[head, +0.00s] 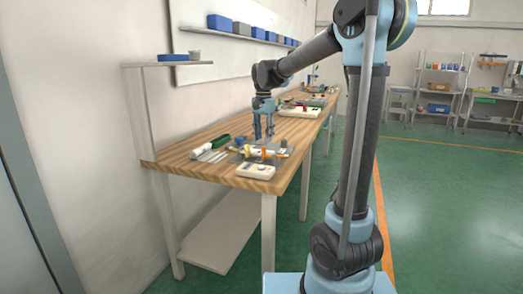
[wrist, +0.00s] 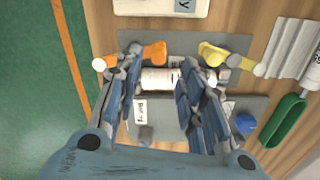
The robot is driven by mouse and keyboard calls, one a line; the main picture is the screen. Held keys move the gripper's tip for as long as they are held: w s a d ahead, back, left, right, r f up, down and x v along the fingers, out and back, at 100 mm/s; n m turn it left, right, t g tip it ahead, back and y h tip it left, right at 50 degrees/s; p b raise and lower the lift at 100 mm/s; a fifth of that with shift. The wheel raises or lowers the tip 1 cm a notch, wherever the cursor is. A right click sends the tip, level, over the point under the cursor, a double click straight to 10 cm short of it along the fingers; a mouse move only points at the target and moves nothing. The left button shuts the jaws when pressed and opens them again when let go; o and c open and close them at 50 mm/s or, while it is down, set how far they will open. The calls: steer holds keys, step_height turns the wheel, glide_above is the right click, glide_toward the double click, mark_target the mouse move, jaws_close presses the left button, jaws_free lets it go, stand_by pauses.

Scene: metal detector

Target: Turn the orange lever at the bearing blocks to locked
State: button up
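The orange lever (wrist: 153,52) lies at the left of the bearing-block fixture in the wrist view, with a white knob near its left end. In the head view it is a small orange bar (head: 281,156) near the bench's front edge. A white cylinder (wrist: 158,84) runs across the grey plate, partly hidden by my fingers. A tag reading "Bearing" (wrist: 141,109) lies on the plate. My gripper (wrist: 163,68) is open above the fixture, its left finger overlapping the orange lever in the picture. Contact cannot be told. In the head view my gripper (head: 264,135) points down over the fixture.
A yellow lever (wrist: 217,55) stands at the fixture's right in the wrist view. A white box (head: 256,171) sits at the bench's front edge. The floor right is open.

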steer(key=shift+f, duration=2.95)
steer(key=shift+c, duration=0.6)
jaws_close()
steer(key=shift+a, duration=0.25)
steer(key=shift+d, duration=0.15)
